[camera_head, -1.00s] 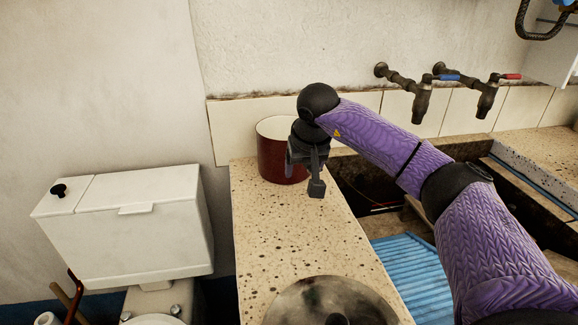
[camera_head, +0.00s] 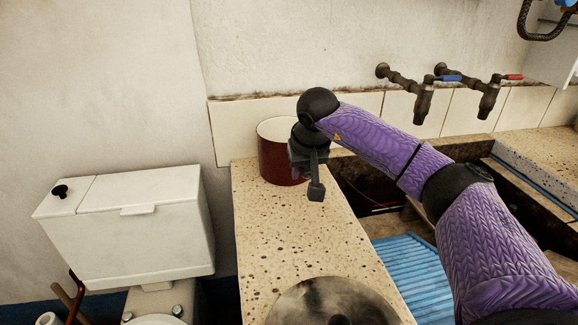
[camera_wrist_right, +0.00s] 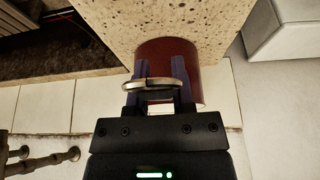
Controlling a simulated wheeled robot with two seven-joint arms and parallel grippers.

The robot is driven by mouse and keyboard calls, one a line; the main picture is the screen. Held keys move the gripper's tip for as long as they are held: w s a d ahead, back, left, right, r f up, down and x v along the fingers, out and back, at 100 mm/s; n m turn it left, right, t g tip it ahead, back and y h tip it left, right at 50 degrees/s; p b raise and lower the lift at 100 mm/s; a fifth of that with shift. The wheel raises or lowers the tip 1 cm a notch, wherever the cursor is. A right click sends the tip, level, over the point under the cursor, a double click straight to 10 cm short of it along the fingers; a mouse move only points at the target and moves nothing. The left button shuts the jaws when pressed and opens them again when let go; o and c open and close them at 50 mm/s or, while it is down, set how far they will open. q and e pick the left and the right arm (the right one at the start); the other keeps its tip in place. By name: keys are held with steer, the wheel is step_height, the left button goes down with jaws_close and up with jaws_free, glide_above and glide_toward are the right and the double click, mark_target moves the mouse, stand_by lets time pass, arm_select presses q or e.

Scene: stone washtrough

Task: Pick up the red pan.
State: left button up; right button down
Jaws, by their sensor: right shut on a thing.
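The red pan (camera_head: 272,161), dark red outside and pale inside, stands upright on the speckled stone counter near the back wall. My right gripper (camera_head: 315,178) is at the pan's right side in the head view and hides part of it. In the right wrist view, the pan (camera_wrist_right: 168,52) lies beyond the fingers, and its metal handle (camera_wrist_right: 153,86) crosses between them. The right gripper (camera_wrist_right: 164,84) is shut on that handle. Whether the pan's base touches the counter is hard to tell. My left gripper is not in view.
A round metal lid (camera_head: 335,303) lies on the front of the counter (camera_head: 290,235). To the right is the trough with a blue ribbed board (camera_head: 415,275). Two taps (camera_head: 424,92) stick out of the wall above. A white cistern (camera_head: 130,235) stands at the left.

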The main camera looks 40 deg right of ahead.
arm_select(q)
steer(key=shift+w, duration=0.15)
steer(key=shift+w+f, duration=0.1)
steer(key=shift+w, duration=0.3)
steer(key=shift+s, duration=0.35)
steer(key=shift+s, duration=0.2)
arm_select(e)
steer(key=shift+r, duration=0.1)
step_height(320, 180, up, 11)
steer(key=p, duration=0.4)
steer(key=shift+f, duration=0.2)
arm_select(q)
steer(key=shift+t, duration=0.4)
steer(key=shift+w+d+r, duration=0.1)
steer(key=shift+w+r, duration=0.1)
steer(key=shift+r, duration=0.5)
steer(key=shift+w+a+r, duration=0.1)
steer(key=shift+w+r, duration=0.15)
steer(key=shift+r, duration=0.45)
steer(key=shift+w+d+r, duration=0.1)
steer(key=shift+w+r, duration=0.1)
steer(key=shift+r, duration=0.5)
arm_select(e)
steer(key=shift+f, duration=0.1)
